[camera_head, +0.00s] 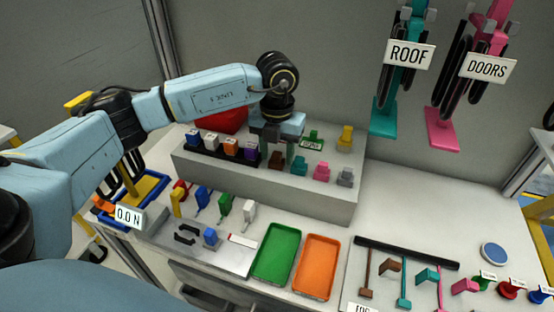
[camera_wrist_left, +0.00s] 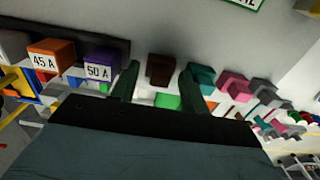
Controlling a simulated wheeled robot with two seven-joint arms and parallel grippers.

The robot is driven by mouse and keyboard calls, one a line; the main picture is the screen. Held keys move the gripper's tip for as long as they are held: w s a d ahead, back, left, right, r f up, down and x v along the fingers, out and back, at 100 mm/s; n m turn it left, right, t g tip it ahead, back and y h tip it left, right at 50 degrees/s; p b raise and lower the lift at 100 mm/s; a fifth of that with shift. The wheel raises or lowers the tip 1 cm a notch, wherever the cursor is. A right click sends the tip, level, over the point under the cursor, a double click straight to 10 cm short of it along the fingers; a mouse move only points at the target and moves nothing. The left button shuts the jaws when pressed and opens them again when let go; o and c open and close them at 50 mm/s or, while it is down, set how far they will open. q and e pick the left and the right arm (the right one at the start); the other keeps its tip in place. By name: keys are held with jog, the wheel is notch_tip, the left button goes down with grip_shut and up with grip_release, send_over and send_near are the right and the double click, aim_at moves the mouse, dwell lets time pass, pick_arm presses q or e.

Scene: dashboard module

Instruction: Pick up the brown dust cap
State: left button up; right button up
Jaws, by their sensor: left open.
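The brown dust cap (camera_head: 276,161) stands on the raised grey shelf in the head view, directly below my left gripper (camera_head: 279,146). In the left wrist view the brown dust cap (camera_wrist_left: 160,70) shows in the gap between the two fingers of my left gripper (camera_wrist_left: 158,80). That gripper is open and points down. I cannot tell whether the fingers touch the cap. My right gripper does not show.
Teal (camera_head: 299,165), pink (camera_head: 322,172) and grey (camera_head: 345,177) caps stand to the right of the brown one. A row of numbered fuses (camera_head: 231,147) is to its left. A yellow piece (camera_head: 345,138) stands behind. Green (camera_head: 277,252) and orange (camera_head: 315,266) trays lie below.

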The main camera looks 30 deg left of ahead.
pick_arm(q)
grip_shut()
jog(key=shift+r, duration=0.1)
dwell(0.3)
